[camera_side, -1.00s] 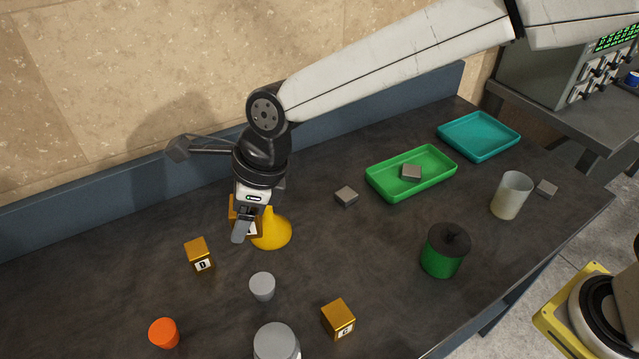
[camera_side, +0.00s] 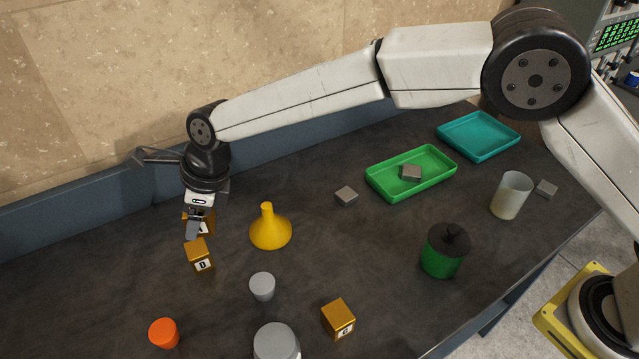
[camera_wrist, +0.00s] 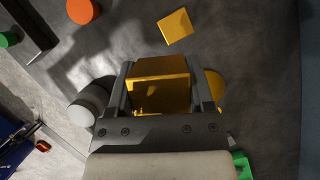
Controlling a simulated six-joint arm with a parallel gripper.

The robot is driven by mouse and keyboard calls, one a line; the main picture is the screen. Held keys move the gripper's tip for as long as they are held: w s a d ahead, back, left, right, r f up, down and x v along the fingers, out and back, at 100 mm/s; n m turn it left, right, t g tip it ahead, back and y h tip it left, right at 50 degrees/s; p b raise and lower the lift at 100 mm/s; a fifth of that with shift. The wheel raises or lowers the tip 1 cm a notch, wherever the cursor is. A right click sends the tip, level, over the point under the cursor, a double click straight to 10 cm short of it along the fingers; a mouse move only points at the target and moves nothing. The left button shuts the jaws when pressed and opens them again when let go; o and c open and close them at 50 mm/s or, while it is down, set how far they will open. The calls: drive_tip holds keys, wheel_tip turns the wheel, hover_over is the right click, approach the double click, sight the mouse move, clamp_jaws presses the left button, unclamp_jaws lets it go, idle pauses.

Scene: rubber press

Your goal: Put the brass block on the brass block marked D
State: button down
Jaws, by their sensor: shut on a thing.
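My gripper (camera_side: 196,226) is shut on a brass block (camera_side: 208,221); the fingers hide much of it. In the wrist view the held block (camera_wrist: 160,84) sits between the two fingers. The brass block marked D (camera_side: 198,255) stands on the dark table just below the gripper in the side view, its label facing the side camera. The held block shows just above and behind D; I cannot tell whether they touch. A brass block top (camera_wrist: 175,27), apparently D's, shows beyond the fingers in the wrist view, apart from the held block.
A yellow funnel (camera_side: 270,232) stands right of D. A grey cup (camera_side: 262,287), a larger grey cylinder (camera_side: 276,342), an orange cylinder (camera_side: 164,334) and another lettered brass block (camera_side: 338,319) stand nearer the camera. A green tray (camera_side: 390,183) lies to the right. The table left of D is clear.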

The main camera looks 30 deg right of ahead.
hover_over(192, 249)
drive_tip(key=shift+s+d+f, duration=0.1)
drive_tip(key=shift+f, duration=2.2)
drive_tip(key=shift+f, duration=0.1)
drive_tip(key=shift+f, duration=1.65)
drive_tip(key=shift+f, duration=0.15)
unclamp_jaws()
drive_tip(key=shift+f, duration=0.1)
drive_tip(key=shift+v, duration=6.15)
